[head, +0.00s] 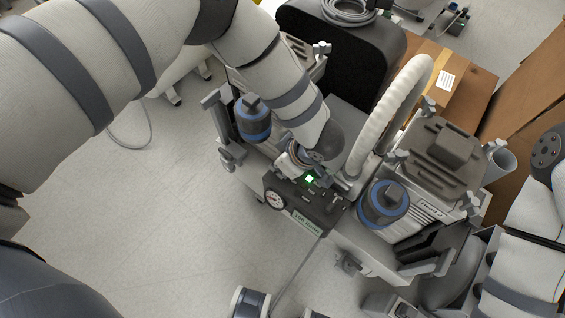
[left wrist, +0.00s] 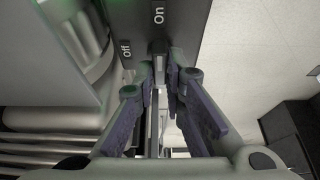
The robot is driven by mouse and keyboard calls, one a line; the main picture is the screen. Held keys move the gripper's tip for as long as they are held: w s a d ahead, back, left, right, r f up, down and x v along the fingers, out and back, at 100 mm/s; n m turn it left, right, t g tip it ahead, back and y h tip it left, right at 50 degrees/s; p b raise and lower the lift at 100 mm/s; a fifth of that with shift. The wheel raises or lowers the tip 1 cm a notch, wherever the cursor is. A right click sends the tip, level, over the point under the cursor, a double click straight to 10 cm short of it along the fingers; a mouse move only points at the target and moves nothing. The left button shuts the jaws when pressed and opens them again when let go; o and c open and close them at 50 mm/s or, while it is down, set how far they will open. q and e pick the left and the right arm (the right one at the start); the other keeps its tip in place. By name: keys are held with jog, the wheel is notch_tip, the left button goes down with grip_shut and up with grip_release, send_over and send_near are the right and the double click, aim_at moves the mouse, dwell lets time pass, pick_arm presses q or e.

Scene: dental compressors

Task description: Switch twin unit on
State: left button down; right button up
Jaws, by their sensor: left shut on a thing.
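The twin unit (head: 345,228) stands below my left arm in the head view, with two blue-banded cylinders and a dark control panel at its front. A green light (head: 309,179) glows on the panel beside a round gauge (head: 273,200). My left gripper (head: 303,163) is at the panel, its fingertips mostly hidden by the wrist there. In the left wrist view the left gripper (left wrist: 160,75) is shut on a small grey switch lever (left wrist: 158,62). The dark plate (left wrist: 180,30) around it is marked "On" beyond the lever and "Off" to its left. My right gripper is out of view.
A white ribbed hose (head: 397,100) arches up close to the right of my left wrist. A black housing (head: 340,45) stands behind, with cardboard boxes (head: 450,85) at the back right. The floor (head: 185,220) at left is mostly clear.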

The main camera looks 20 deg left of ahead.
pick_arm(q)
jog(key=c, duration=1.7)
grip_release()
jog(key=shift+o, duration=0.2)
jog(key=v, duration=1.2)
jog(key=shift+a, duration=0.1)
